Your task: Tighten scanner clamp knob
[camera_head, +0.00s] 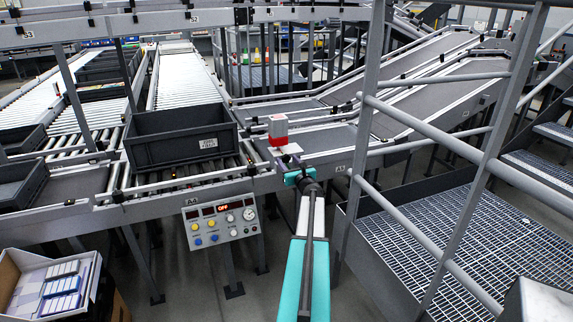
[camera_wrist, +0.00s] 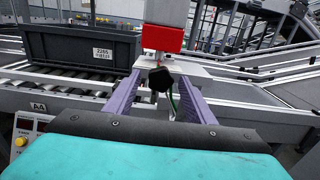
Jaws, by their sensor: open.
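The scanner (camera_head: 278,128), a white and red block, stands on the conveyor's side rail in the head view. In the wrist view its red lower part (camera_wrist: 163,38) is near the top centre, above a pale bracket plate. The black lobed clamp knob (camera_wrist: 160,79) sits just below that plate, facing me. My gripper (camera_wrist: 161,82) is open, with one purple finger on each side of the knob in the picture. A gap shows between the knob and each finger. Whether the fingertips reach fully around it in depth I cannot tell. In the head view the knob is not discernible.
A dark grey tote (camera_head: 178,139) sits on the rollers left of the scanner. A control panel (camera_head: 220,222) with buttons hangs below the rail. A handrail (camera_head: 362,120) and grated catwalk (camera_head: 450,240) stand close on the right. A green cable hangs beside the knob.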

